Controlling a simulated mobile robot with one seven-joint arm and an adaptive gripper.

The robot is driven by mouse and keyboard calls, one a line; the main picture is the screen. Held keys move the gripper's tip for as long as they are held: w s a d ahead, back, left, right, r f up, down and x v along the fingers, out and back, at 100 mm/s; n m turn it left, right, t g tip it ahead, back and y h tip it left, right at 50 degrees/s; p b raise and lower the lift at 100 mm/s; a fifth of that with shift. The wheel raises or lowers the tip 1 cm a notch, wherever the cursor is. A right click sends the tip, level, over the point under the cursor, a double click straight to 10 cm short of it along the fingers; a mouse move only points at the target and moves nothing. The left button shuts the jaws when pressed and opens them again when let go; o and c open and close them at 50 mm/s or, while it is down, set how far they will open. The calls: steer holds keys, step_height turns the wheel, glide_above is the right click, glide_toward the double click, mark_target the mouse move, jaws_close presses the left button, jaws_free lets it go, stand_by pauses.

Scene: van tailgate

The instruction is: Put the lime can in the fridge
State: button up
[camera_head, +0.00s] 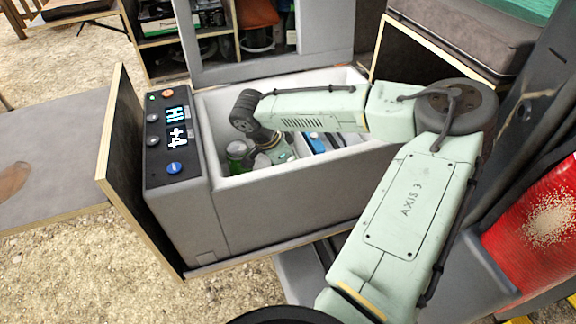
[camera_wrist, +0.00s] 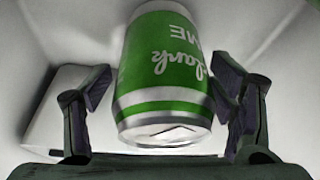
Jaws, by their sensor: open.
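The lime can (camera_wrist: 165,75) is green and white with lettering that reads upside down in the wrist view. It lies between the two open fingers of my gripper (camera_wrist: 165,105), with a small gap visible at the left finger; whether the right finger touches it I cannot tell. In the head view a green can (camera_head: 237,155) shows inside the fridge (camera_head: 280,180), near its left inner wall, beside my wrist. The fridge is a grey box with a white interior and its top is open. My gripper itself is mostly hidden behind my arm there.
The control panel (camera_head: 170,138) with a lit display is on the fridge's left end. Blue and white items (camera_head: 318,142) lie in the fridge right of my wrist. A wooden-edged board (camera_head: 125,165) stands left of the fridge, and a shelf stands behind.

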steer(key=v, duration=1.2)
